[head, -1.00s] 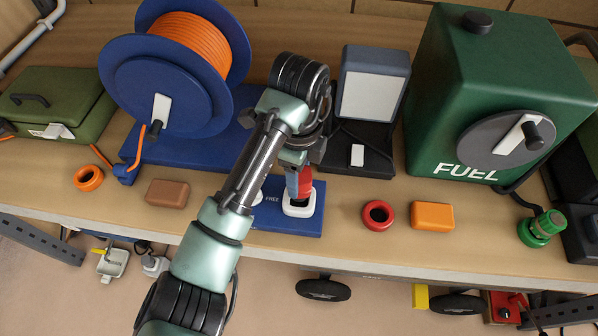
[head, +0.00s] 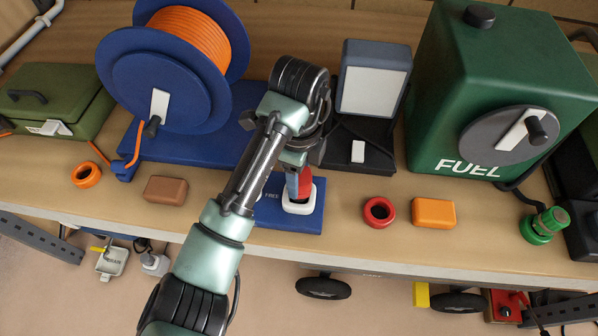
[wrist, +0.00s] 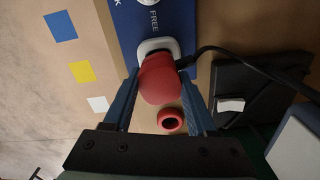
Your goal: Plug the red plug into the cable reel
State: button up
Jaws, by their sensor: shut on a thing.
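The red plug (wrist: 160,80) is between the fingers of my gripper (wrist: 162,100), which is shut on it. In the head view the plug (head: 304,182) is at a white-rimmed socket (head: 299,205) on the front of the blue base plate marked FREE. The plug meets the socket rim; how deep it sits I cannot tell. A black cable (wrist: 230,60) runs from the plug side in the wrist view. The cable reel (head: 150,85) has a blue drum wound with orange cable and stands at the left on the blue base. My arm hides part of that base.
A red ring (head: 379,212) and an orange block (head: 433,213) lie right of the socket. A lamp (head: 373,80) and a green FUEL tank (head: 500,90) stand behind. A brown block (head: 166,190) and orange ring (head: 86,174) lie left.

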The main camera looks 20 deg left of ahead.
jog(key=shift+f+b, duration=0.35)
jog(key=shift+f, duration=0.25)
jog(key=o, duration=1.4)
jog(key=shift+o, duration=0.2)
notch_tip(320, 180, up, 13)
jog(key=p, duration=0.4)
